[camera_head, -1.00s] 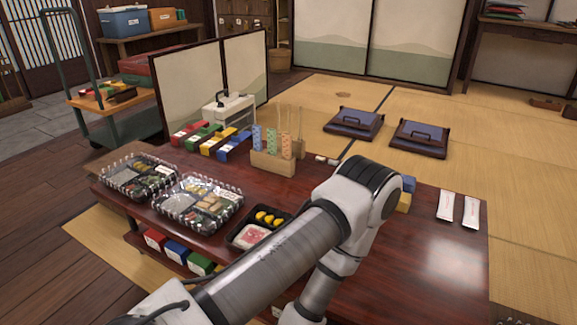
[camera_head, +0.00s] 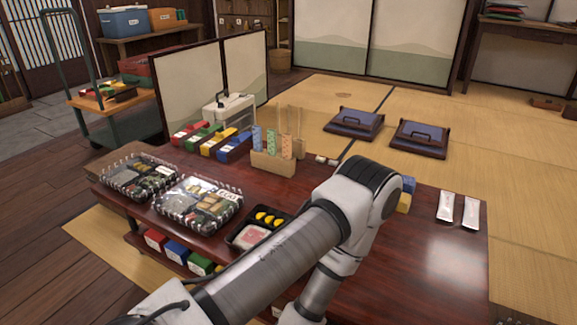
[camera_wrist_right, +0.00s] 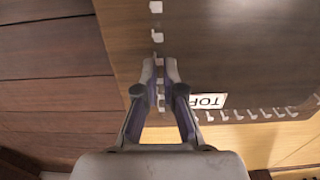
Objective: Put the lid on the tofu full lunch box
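In the right wrist view a clear lid with a white label reading "TOF" (camera_wrist_right: 208,101) lies over brown wood. Pale tabs run along two of its edges. My right gripper (camera_wrist_right: 160,66) has its fingertips nearly together, on either side of one tabbed edge near a corner; it looks shut on the lid. In the head view two dark lunch boxes stand at the table's left: one at the far left (camera_head: 140,177), the other (camera_head: 198,204) beside it with a label that seems to read "EGG". I cannot read which holds tofu. My left gripper is not in view.
A small black tray (camera_head: 250,234) with yellow and pink food stands right of the boxes. A wooden holder (camera_head: 273,163) with patterned sticks and coloured boxes (camera_head: 212,144) stand behind. Two white packets (camera_head: 446,206) lie at the right. My arm crosses the table's front.

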